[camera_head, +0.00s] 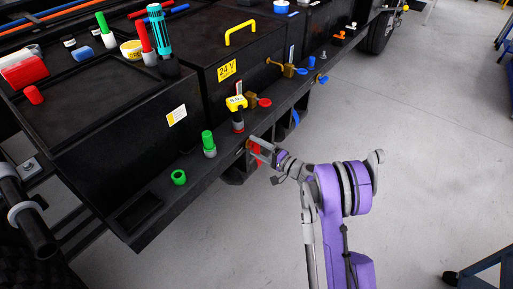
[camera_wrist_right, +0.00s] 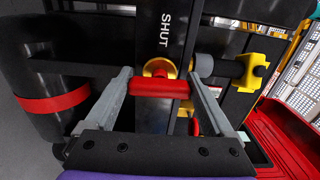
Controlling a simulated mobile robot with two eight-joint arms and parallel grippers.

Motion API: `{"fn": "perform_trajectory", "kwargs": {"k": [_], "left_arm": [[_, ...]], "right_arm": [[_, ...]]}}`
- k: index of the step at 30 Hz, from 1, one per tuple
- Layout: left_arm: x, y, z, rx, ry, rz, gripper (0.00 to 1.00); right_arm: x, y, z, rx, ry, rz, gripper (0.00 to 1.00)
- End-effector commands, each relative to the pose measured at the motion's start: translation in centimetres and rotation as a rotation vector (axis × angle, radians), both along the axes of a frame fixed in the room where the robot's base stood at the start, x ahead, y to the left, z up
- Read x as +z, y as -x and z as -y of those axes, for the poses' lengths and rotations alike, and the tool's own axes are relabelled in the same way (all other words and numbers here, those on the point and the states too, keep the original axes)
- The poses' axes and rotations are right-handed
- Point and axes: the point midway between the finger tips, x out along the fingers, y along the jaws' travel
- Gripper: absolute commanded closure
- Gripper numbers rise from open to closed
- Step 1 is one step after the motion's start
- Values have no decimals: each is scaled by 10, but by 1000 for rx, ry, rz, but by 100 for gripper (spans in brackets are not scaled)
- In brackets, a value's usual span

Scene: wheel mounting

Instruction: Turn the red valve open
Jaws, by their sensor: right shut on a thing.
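The red valve handle (camera_wrist_right: 158,88) shows in the middle of the right wrist view, with a yellow body behind it. It lies crosswise between the two grey fingers of my right gripper (camera_wrist_right: 161,84), which is closed on it. A white "SHUT" label (camera_wrist_right: 165,29) is on the black panel above the handle. In the head view my right gripper (camera_head: 259,147) is at the front edge of the black chassis, with red parts (camera_head: 256,154) of the valve just showing beside it. The fingers partly hide the valve there. My left gripper is not in view.
Another red knob (camera_head: 264,102) with a brass body, blue knobs (camera_head: 300,71) and green caps (camera_head: 209,142) sit along the chassis ledge. The grey floor (camera_head: 420,130) to the right is clear.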

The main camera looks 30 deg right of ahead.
Motion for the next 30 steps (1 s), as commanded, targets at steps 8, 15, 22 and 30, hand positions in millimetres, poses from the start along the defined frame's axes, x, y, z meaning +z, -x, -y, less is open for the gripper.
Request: {"fn": "perform_trajectory", "kwargs": {"k": [8,15,22,30], "left_arm": [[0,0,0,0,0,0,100],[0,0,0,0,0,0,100],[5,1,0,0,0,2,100],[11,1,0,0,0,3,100]], "right_arm": [[0,0,0,0,3,0,0],[0,2,1,-1,1,-1,0],[1,32,14,-4,3,0,0],[1,80,34,-3,3,0,0]]}}
